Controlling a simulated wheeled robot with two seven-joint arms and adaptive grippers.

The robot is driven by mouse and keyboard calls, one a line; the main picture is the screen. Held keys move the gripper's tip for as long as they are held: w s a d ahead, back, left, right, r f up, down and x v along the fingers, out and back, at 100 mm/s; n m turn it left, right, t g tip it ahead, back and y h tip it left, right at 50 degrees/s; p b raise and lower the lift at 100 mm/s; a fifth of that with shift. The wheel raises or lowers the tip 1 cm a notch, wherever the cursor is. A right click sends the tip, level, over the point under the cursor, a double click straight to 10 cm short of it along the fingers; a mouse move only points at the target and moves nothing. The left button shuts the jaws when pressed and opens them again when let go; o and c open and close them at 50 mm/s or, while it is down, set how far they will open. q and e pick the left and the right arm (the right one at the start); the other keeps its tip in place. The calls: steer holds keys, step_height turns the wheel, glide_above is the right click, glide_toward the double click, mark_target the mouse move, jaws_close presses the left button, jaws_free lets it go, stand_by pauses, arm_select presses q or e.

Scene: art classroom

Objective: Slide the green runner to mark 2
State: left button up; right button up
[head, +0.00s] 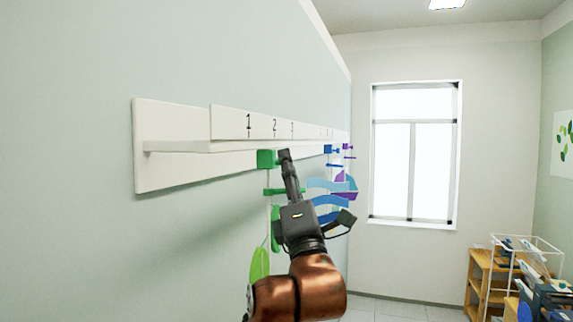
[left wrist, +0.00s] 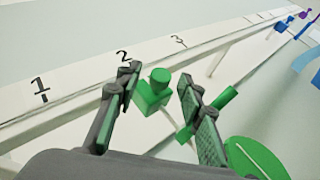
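The green runner (head: 266,159) hangs from the white rail (head: 180,147), with green pieces strung below it. Black marks run along the board above, including mark 1 (head: 248,124) and mark 2 (head: 274,127). My left gripper (head: 285,158) is raised at the runner, just right of it in the head view. In the left wrist view, the open fingers (left wrist: 158,76) stand on either side of the runner's green block and knob (left wrist: 152,92). The block is close to the left finger, with a gap to the right one. It sits near mark 2 (left wrist: 122,54). My right gripper is not in view.
Farther along the rail hang a blue runner (head: 331,149) and a purple runner (head: 348,147), with blue and purple shapes below. The rail between green and blue looks clear. A wooden shelf (head: 480,285) with supplies stands at the lower right.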

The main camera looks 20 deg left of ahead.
arm_select(q)
steer(key=v, duration=1)
steer(key=shift+f, duration=0.1)
